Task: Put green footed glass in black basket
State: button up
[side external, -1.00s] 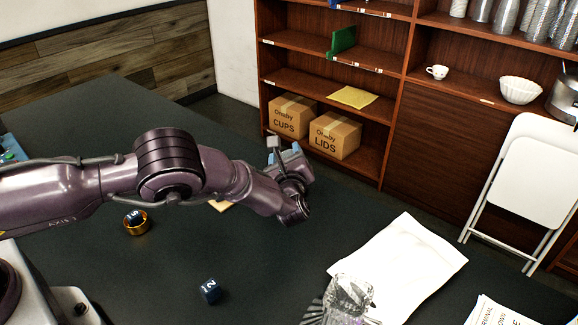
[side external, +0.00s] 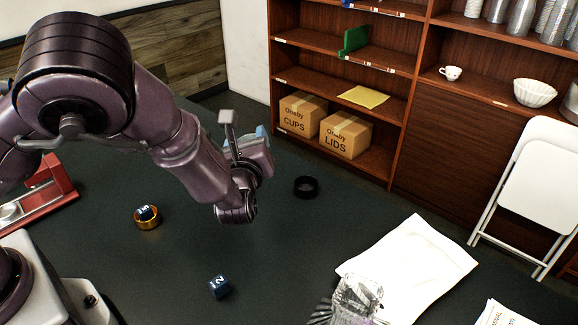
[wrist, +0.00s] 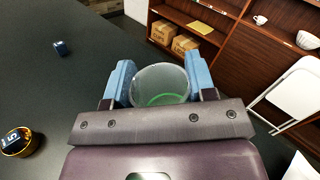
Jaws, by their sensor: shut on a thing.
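My gripper (wrist: 159,90) is shut on a clear, green-tinted glass (wrist: 160,78), held between its two blue fingers in the wrist view. The glass's round rim and a green ring inside show; its foot is hidden. In the side view my gripper (side external: 256,152) is raised over the dark table, and the glass is hidden behind it. A small black ring-shaped thing (side external: 306,187) lies on the table to the right of my gripper, apart from it. I cannot tell if it is the black basket.
A numbered blue cube (side external: 219,287) lies on the dark table. A gold ring (side external: 147,223) holds another cube. A red device (side external: 45,196) is at left. White paper (side external: 415,268) and a clear, ribbed object (side external: 357,298) are at front right. Shelves (side external: 345,75) stand behind.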

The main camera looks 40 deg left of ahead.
jog(key=m, duration=0.1)
jog(key=m+t+h, duration=0.2)
jog(key=shift+w+d+r, duration=0.1)
jog(key=shift+w+r, duration=0.25)
jog(key=m+h, duration=0.1)
jog(key=d+m+t+h, duration=0.1)
jog(key=m, duration=0.1)
jog(key=shift+w+f+h, duration=0.1)
jog(key=shift+w+h, duration=0.05)
jog(key=shift+h, duration=0.15)
jog(key=shift+w+d+f+m+h, duration=0.1)
jog(key=shift+w+d+m+h, duration=0.15)
jog(key=shift+m, duration=0.35)
jog(key=w+f, duration=0.5)
jog(key=w, duration=0.4)
send_over(307, 188)
notch_tip(307, 188, down, 5)
jog(key=shift+f, duration=1.45)
jog(key=shift+f, duration=0.1)
